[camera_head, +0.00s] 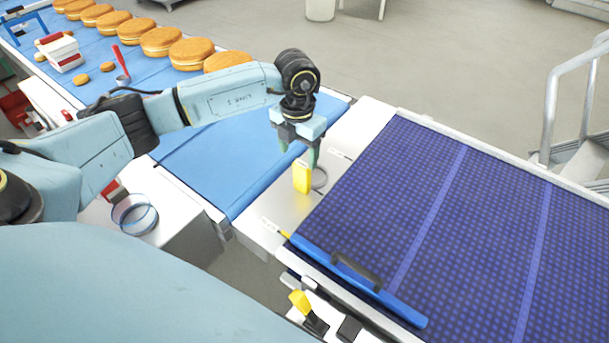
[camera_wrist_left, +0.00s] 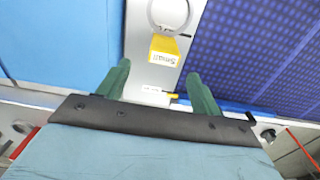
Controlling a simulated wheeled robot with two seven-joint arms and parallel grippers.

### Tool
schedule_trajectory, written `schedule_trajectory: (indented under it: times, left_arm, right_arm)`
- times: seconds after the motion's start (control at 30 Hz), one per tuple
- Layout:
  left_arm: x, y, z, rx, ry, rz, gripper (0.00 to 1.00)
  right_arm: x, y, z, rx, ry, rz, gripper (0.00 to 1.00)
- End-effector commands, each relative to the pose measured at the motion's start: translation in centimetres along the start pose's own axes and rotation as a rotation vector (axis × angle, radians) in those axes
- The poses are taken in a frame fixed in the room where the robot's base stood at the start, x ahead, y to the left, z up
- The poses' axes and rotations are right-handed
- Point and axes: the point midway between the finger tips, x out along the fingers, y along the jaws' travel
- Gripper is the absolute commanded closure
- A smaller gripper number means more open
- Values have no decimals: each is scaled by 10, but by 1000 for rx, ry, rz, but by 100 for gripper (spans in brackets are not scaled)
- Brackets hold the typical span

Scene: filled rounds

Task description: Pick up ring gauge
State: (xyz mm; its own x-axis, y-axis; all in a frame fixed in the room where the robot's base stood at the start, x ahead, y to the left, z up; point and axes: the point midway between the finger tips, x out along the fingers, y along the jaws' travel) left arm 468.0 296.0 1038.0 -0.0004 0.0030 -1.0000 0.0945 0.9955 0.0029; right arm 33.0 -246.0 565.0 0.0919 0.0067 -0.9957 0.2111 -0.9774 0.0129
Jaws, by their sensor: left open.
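The ring gauge is a thin metal ring (camera_head: 320,178) with a yellow block-like grip (camera_head: 302,177) on the pale metal strip between the blue belt and the dark blue mat. In the left wrist view the yellow grip (camera_wrist_left: 165,48), with lettering on it, lies just ahead of the fingertips, and the ring (camera_wrist_left: 182,27) extends beyond it, cut by the top edge. My left gripper (camera_head: 299,156) is open and empty, pointing down over the strip close to the grip; its green fingers (camera_wrist_left: 158,70) also show in the wrist view, apart from the gauge. My right gripper is not in view.
The dark blue textured mat (camera_head: 480,220) has a blue bar with a black handle (camera_head: 355,270) along its near edge. The blue belt (camera_head: 215,160) carries several filled rounds (camera_head: 190,53) farther back. A clear ring-shaped dish (camera_head: 134,214) stands at lower left.

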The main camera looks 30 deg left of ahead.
Motion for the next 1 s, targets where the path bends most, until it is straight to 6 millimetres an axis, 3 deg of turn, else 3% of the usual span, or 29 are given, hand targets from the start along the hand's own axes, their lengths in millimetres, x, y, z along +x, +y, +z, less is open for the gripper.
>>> schedule_trajectory:
  times: [0.1,0.37,0.6,0.9,1.0]
  left_arm:
    - [18,0,0,-1,3,-1,35]
    - [38,-3,2,0,3,-4,35]
    - [72,-5,7,0,2,-4,35]
    - [79,-4,8,2,-1,-3,35]
    - [79,-4,8,1,-1,-3,45]
  right_arm:
    - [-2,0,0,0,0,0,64]
    - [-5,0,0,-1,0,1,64]
    - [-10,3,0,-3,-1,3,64]
    - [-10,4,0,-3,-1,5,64]
    - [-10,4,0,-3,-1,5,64]
